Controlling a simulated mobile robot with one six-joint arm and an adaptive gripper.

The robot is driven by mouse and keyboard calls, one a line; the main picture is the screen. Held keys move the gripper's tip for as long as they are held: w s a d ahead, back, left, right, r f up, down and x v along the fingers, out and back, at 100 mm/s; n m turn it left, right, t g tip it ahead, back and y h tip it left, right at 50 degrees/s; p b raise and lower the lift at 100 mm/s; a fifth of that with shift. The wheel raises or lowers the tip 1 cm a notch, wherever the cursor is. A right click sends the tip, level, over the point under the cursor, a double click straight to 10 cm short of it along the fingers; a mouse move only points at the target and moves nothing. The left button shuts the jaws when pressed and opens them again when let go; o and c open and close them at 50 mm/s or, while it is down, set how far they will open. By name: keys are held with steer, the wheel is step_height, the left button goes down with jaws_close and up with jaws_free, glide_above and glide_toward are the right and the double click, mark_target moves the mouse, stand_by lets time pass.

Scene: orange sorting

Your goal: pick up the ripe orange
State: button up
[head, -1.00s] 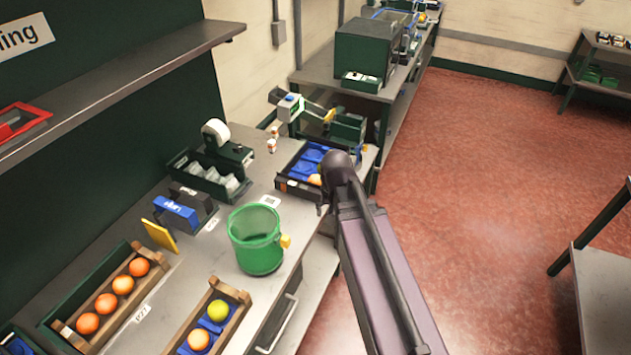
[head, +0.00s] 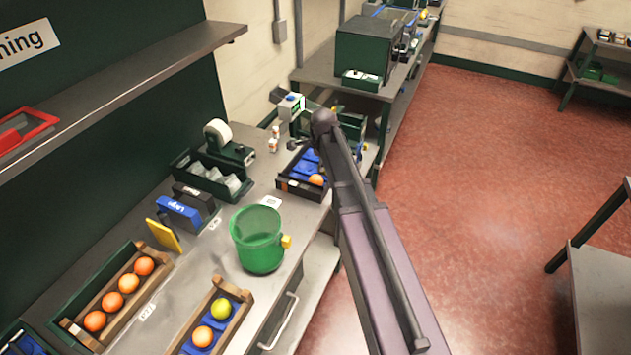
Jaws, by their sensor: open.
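An orange fruit (head: 317,180) lies at the near right of a dark tray with blue inserts (head: 283,184), beside the end of my arm. In a wooden crate (head: 243,318) at the bottom, another orange (head: 202,336) sits in front of a yellow-green fruit (head: 221,309). Three more oranges (head: 129,283) stand in a row in a crate (head: 168,264) at the left. I cannot tell which orange the task means. My arm reaches over the tray's right side. My gripper cannot be made out; the arm hides that area.
A green bin (head: 257,252) with a yellow knob stands mid-bench. Behind it are a blue box (head: 179,214), a yellow card (head: 169,235) and a tape dispenser (head: 232,150). A shelf (head: 120,85) overhangs the left. Red floor (head: 480,200) is open at the right.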

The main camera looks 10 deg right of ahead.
mark_target(317, 177)
steer(key=shift+f, duration=0.15)
stand_by(0.3)
steer(key=b+x, duration=0.8)
steer(key=shift+w+f, duration=0.1)
steer(key=shift+f, duration=0.05)
stand_by(0.3)
stand_by(0.4)
steer(key=shift+d+b+x, duration=0.2)
steer(key=shift+b+x, duration=2.4)
steer(key=shift+b, duration=0.1)
steer(key=c, duration=0.8)
steer(key=shift+r, duration=0.25)
